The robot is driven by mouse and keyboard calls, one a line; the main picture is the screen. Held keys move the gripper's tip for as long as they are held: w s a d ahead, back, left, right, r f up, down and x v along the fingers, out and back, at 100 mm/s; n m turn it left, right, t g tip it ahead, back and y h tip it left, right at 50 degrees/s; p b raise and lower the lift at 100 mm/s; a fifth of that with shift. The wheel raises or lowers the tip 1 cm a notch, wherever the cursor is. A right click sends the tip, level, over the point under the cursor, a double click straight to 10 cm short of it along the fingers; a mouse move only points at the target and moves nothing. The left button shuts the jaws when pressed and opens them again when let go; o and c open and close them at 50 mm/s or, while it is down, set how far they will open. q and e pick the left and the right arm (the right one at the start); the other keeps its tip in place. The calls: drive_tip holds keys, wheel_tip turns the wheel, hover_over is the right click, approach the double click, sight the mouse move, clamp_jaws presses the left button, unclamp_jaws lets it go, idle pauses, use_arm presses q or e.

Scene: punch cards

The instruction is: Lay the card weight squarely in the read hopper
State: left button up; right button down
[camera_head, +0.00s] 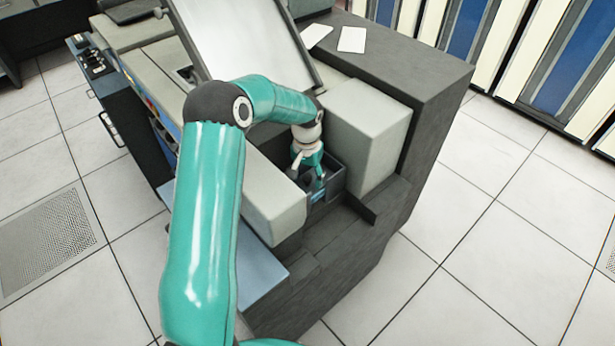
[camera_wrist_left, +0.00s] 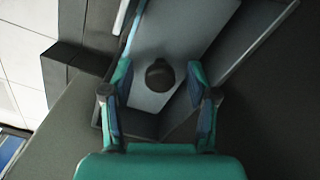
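My left gripper (camera_head: 306,180) reaches down into the small dark read hopper (camera_head: 336,182), between two pale machine blocks. In the left wrist view a light grey plate with a dark round knob (camera_wrist_left: 160,75), which looks like the card weight, lies below my gripper between dark walls. The two fingers stand apart on either side of the knob, with a visible gap on each side. I cannot tell whether the plate sits squarely. In the head view my gripper hides the weight. My right gripper is not in view.
A pale block (camera_head: 368,130) stands right of the hopper and another (camera_head: 272,200) stands left. A slanted grey panel (camera_head: 245,40) rises behind. Two white cards (camera_head: 351,39) lie on the dark machine top. Open tiled floor (camera_head: 510,230) is at the right.

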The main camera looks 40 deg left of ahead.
sight(307, 176)
use_arm(q)
wheel_tip(307, 176, up, 12)
idle(0.7)
idle(0.4)
